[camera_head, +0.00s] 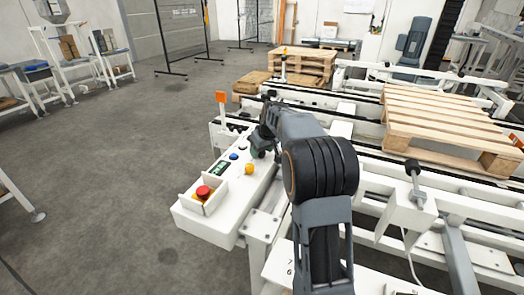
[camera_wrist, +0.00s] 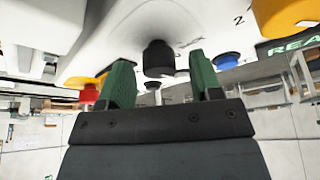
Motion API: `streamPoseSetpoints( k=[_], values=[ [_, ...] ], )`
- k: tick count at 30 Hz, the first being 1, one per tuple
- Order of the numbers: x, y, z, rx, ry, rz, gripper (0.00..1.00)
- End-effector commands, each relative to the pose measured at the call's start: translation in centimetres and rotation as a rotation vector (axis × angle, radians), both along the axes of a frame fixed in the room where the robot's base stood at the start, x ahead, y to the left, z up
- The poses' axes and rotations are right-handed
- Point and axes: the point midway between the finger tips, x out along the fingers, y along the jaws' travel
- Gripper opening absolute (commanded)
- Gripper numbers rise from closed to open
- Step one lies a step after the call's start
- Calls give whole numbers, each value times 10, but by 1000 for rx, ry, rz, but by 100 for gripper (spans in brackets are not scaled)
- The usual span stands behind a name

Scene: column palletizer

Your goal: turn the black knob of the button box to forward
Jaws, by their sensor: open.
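The white button box (camera_head: 188,216) stands in the left middle of the head view. Its black knob (camera_wrist: 158,58) is seen from close by in the wrist view, sticking out of the white panel. My gripper (camera_wrist: 159,68) is open, with one green finger on each side of the knob and a visible gap on both sides. The fingertips are near the panel; I cannot tell if they touch it. In the head view my gripper (camera_head: 261,143) is over the far part of the box and the knob cannot be made out. The knob's setting is not readable.
Near the knob are a blue button (camera_wrist: 228,60), a yellow button (camera_wrist: 287,14) and a display (camera_wrist: 290,42). A red emergency button (camera_head: 203,191) sits at the box's near end. A conveyor with a wooden pallet (camera_head: 430,112) lies to the right.

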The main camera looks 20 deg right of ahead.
Motion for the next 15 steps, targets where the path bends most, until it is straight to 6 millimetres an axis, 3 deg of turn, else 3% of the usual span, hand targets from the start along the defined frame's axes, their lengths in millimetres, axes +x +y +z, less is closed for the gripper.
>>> streamPoseSetpoints(
  k=[8,15],
  values=[
    [0,0,0,0,0,0,59],
    [0,0,0,0,0,0,36]
  ],
)
